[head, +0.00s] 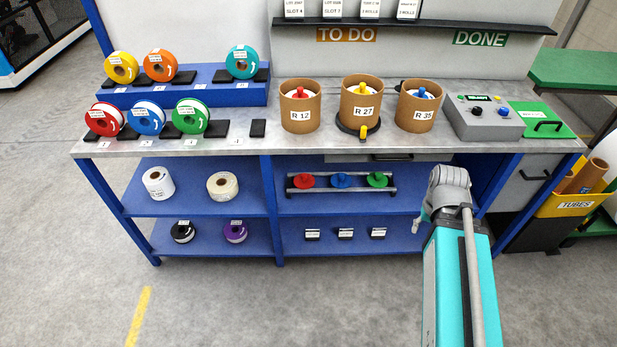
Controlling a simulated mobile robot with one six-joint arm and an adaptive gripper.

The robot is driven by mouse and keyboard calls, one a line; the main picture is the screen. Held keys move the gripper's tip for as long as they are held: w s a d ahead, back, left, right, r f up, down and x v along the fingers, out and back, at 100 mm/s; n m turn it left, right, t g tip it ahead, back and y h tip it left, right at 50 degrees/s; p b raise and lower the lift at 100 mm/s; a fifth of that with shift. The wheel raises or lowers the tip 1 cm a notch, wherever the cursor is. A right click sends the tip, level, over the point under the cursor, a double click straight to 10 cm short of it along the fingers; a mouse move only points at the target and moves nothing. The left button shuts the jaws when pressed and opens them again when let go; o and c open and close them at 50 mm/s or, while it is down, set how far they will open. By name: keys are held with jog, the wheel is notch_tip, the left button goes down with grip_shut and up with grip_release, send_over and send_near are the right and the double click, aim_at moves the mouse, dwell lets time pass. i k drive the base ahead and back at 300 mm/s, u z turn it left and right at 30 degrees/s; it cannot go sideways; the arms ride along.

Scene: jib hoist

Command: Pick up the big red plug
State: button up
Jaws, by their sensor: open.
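A red plug (303,181), a wide disc with a knob on top, sits at the left end of a rack (340,192) on the upper blue shelf under the worktop. A blue plug (341,180) and a green plug (377,179) sit beside it. A smaller red knob (299,92) shows inside the brown tub R 12 (299,129). My arm rises at the lower right, and only a small grey part of my gripper (416,226) shows at its left, right of the rack and apart from it. The fingers are mostly hidden; nothing shows in them.
The grey worktop (250,145) overhangs the shelf. A blue leg (266,205) stands left of the rack. Small labelled blocks (345,233) sit on the shelf below. Tubs R 27 (361,95) and R 35 (417,100) stand above. The floor in front is clear.

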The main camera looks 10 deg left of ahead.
aim_at(303, 180)
jog(key=i, duration=0.85)
jog(key=u, duration=0.05)
